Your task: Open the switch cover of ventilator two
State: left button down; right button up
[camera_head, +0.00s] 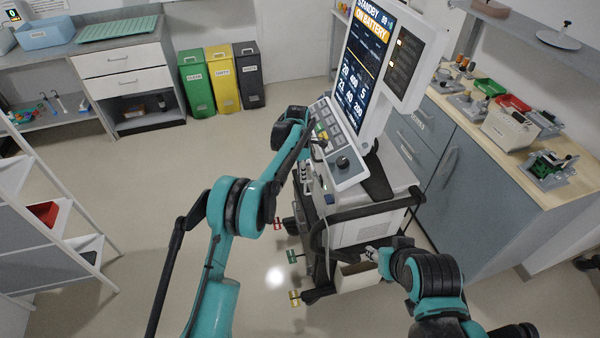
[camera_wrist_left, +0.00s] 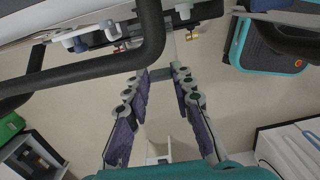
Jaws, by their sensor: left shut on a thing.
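A ventilator with a tilted screen (camera_head: 365,65) and a keypad and knob panel (camera_head: 340,145) stands on a wheeled cart in the head view. My left gripper (camera_head: 318,146) is by the left edge of that panel, small and partly hidden by its wrist. In the left wrist view its purple-padded fingers (camera_wrist_left: 162,78) are spaced apart, with a small grey piece (camera_wrist_left: 160,74) between the tips. The jaws are shut on it. I cannot tell whether it is the switch cover. My right gripper (camera_head: 371,254) is at the cart's lower front; its jaws are unclear.
A black handle bar (camera_wrist_left: 150,45) crosses close to the left gripper. Colored valve handles (camera_head: 293,257) stick out at the cart's left. A bench (camera_head: 560,190) with several parts stands at the right. Three bins (camera_head: 222,80) stand at the back.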

pick_arm(q)
jog(key=shift+w+d+r+g+y+p, duration=0.1)
jog(key=shift+d+r+g+y+p, duration=0.3)
jog(key=shift+y, duration=0.6)
jog(key=shift+r, duration=0.1)
jog(key=c, duration=1.3)
grip_release()
jog(key=shift+r, duration=0.1)
jog(key=r, duration=0.4)
jog(key=d+r, duration=0.1)
jog(key=r, duration=0.2)
jog(key=shift+w+r, duration=0.1)
jog(key=shift+w, duration=0.05)
